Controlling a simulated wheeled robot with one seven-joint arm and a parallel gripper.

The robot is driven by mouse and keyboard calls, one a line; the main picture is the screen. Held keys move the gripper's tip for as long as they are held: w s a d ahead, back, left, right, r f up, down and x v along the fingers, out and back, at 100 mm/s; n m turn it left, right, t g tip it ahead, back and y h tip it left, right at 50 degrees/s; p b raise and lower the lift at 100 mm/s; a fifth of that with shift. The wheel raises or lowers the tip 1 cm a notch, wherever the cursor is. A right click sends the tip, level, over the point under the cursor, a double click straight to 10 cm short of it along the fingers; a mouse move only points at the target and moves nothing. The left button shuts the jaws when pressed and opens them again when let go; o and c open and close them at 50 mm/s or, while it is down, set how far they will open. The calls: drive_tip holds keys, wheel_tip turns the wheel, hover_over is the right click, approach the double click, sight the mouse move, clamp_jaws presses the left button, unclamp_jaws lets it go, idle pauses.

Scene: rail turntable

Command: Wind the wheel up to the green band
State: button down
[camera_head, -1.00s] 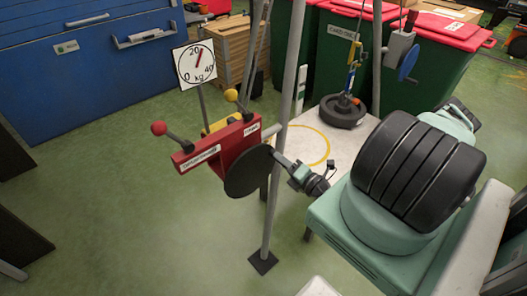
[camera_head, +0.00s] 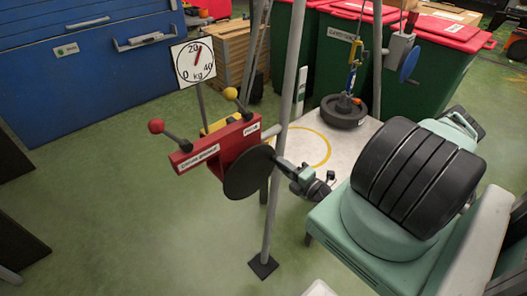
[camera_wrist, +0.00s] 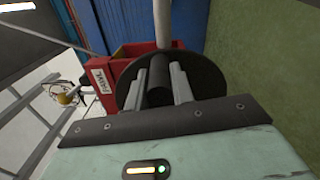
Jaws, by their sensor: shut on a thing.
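The winch is a red box (camera_head: 215,152) on a grey post, with a dark round disc (camera_head: 248,173) on its side. My gripper (camera_head: 281,164) is at the disc's right side. In the wrist view its two grey fingers (camera_wrist: 158,92) are closed on a black cylindrical handle (camera_wrist: 159,85) that stands out from the disc. A black wheel (camera_head: 343,111) hangs or rests below a strap and hook (camera_head: 354,65), over the pale platform with a yellow ring. I cannot tell if it touches the platform. I cannot make out a green band.
A round dial (camera_head: 194,62) marked in kg has its red needle near 20. Levers with a red knob (camera_head: 156,126) and a yellow knob (camera_head: 230,93) top the winch. A grey post (camera_head: 277,150) stands close to my gripper.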

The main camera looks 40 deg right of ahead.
drive_tip(key=shift+s+f+m+b, duration=0.1)
drive_tip(key=shift+f+m+b, duration=0.9)
drive_tip(key=shift+f+m, duration=0.6)
drive_tip(key=shift+m, duration=0.2)
drive_tip(key=f+m+b, duration=0.1)
drive_tip(key=a+f+m+b, duration=0.1)
drive_tip(key=m, duration=0.1)
drive_tip(key=shift+f, duration=0.25)
drive_tip(key=shift+m, duration=0.3)
drive_tip(key=f+m+b, duration=0.1)
drive_tip(key=a+f+m+b, duration=0.1)
drive_tip(key=m, duration=0.1)
drive_tip(key=shift+a, duration=0.25)
drive_tip(key=shift+a+f+m+b, duration=0.1)
drive_tip(key=shift+m+b, duration=0.2)
